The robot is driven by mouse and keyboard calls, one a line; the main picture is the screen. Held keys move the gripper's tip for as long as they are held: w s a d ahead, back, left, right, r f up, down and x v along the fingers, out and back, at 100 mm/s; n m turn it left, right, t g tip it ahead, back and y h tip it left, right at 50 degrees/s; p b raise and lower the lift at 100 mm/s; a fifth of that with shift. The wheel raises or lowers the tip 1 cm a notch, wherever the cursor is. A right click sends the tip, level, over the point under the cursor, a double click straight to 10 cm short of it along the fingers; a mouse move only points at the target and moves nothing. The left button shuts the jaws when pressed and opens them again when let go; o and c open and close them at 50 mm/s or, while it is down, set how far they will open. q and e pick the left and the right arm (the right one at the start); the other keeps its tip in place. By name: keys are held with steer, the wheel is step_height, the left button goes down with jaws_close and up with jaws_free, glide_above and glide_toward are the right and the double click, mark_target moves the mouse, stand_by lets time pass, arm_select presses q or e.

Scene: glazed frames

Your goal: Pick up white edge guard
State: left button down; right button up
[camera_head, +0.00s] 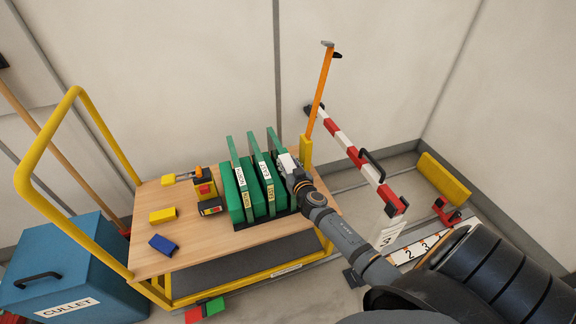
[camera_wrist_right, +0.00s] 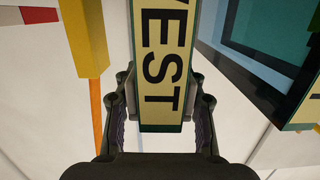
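No piece that I can surely call the white edge guard shows. A small white patch (camera_head: 287,161) at my right gripper in the head view may be it or a label; I cannot tell. My right gripper (camera_head: 293,173) is at the right end of the row of green frames. In the right wrist view its two fingers (camera_wrist_right: 160,118) are spread on either side of a green-edged frame end with a cream "WEST" label (camera_wrist_right: 160,60). Narrow gaps seem to show beside it. My left gripper is not in view.
An orange post (camera_head: 320,90) rises beside my right gripper. A blue cullet bin (camera_head: 75,262) stands at left.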

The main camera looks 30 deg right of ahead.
steer(key=shift+c, duration=1)
steer(key=shift+r, duration=0.15)
